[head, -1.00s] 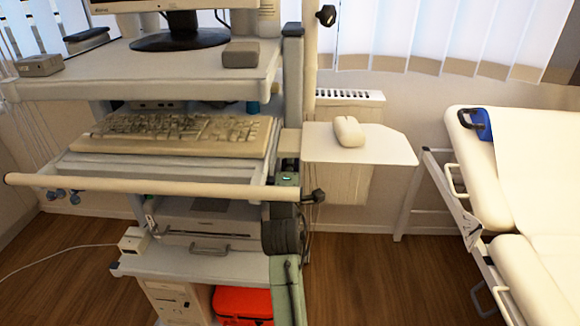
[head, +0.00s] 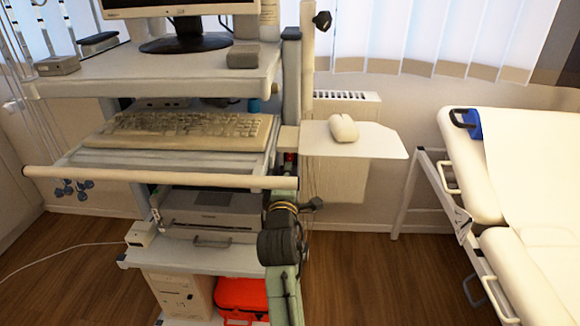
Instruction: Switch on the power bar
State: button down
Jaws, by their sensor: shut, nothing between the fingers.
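A small white block (head: 141,234) with a white cable sits at the left end of the cart's lower shelf. It may be the power bar, but it is too small to tell and no switch shows on it. My arm (head: 283,285) rises from the bottom edge in front of the cart's right side. Its dark joint (head: 285,243) is by the lower shelf's right end. The arm's upper part passes near the cart's front bar. I cannot make out my gripper or its fingers.
The cart's front bar (head: 160,178) spans its front, below a keyboard (head: 180,130). A mouse (head: 344,128) lies on a white side shelf (head: 385,142). A printer (head: 210,212) and an orange case (head: 242,296) are lower down. A couch (head: 470,215) stands right; floor between is clear.

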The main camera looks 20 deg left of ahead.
jog(key=b+v, duration=0.1)
jog(key=v, duration=0.6)
jog(key=shift+s, duration=0.25)
jog(key=shift+f, duration=0.1)
